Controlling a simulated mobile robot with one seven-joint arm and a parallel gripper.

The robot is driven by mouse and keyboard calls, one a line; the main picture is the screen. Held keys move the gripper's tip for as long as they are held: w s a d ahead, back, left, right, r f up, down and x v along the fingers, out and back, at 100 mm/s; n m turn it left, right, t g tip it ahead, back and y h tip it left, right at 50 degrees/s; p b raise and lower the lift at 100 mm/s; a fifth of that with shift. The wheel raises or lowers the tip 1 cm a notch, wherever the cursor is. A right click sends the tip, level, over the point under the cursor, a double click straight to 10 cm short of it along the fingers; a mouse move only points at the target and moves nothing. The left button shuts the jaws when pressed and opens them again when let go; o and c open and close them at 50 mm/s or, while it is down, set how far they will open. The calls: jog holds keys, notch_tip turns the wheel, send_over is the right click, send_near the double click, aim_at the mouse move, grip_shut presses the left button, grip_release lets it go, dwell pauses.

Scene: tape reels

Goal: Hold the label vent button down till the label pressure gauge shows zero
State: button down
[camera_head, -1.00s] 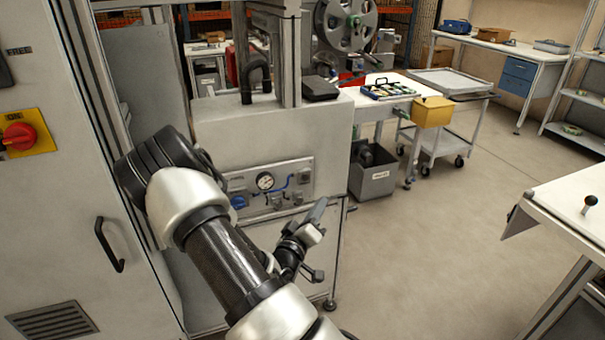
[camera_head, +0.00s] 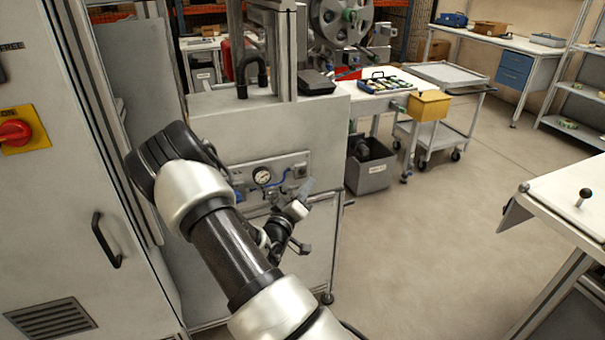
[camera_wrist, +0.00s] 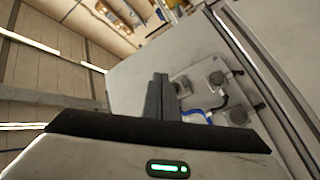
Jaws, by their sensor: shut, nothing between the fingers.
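The control panel (camera_head: 282,167) is on the front of the grey machine, left of centre in the head view. It carries a round white gauge (camera_head: 262,176); its needle is too small to read. A grey square fitting (camera_head: 300,171) sits at the panel's right. In the wrist view my shut, empty fingers (camera_wrist: 162,97) stand beside the panel's grey fittings (camera_wrist: 216,78) and blue line (camera_wrist: 195,114). I cannot tell which fitting is the vent button, or whether the fingers touch anything.
A tall cabinet with a red switch (camera_head: 15,131) stands at the left. A grey bin (camera_head: 371,170) is on the floor right of the machine. A white table (camera_head: 570,205) is at the right. The floor between is clear.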

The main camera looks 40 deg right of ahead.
jog(key=shift+w+d, duration=0.2)
jog(key=shift+w, duration=0.8)
jog(key=shift+f+b, duration=0.1)
jog(key=shift+b, duration=0.2)
dwell(1.0)
jog(key=shift+w+d, duration=0.1)
jog(key=shift+w, duration=0.3)
jog(key=shift+w+d+b, duration=0.1)
jog(key=shift+w+b, duration=0.3)
jog(key=shift+b, duration=0.05)
dwell(1.5)
dwell(1.8)
jog(key=shift+s+a, duration=0.2)
jog(key=shift+s, duration=0.6)
jog(key=shift+s+a, duration=0.2)
jog(key=shift+s, duration=0.6)
jog(key=shift+s+a, duration=0.15)
jog(key=shift+s, duration=0.7)
jog(key=shift+s+a, duration=0.2)
jog(key=shift+s, duration=0.6)
